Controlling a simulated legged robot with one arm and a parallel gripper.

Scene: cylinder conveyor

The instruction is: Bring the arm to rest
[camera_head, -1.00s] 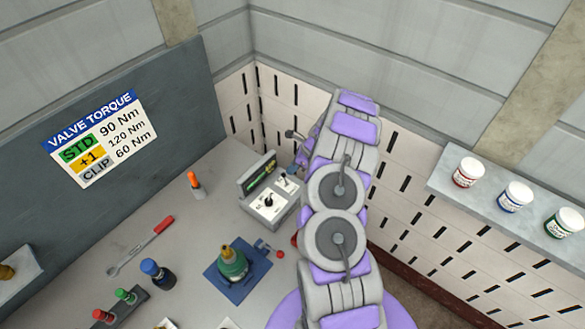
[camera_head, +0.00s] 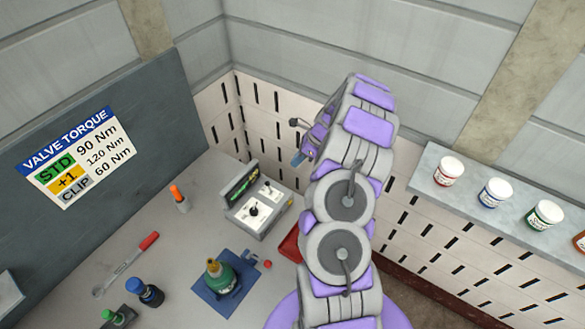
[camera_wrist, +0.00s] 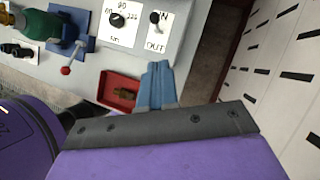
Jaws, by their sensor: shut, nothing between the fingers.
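My arm, purple and grey, rises through the middle of the head view and bends over to the left at the top. My gripper (camera_head: 299,159) shows at its end in the head view, small and partly hidden by the arm, above the workbench (camera_head: 140,210) near the control box. In the wrist view my gripper's blue fingers (camera_wrist: 158,82) are together, with nothing seen between them. They are beside a red tray (camera_wrist: 108,88) that holds a small brown piece (camera_wrist: 124,93). The fingers appear apart from both.
A control box (camera_head: 256,212) stands at the bench's back corner. A green cylinder (camera_head: 222,276) sits on a blue base (camera_head: 212,290). Several jars, one red-labelled (camera_head: 448,171), line a right-hand shelf (camera_head: 425,160).

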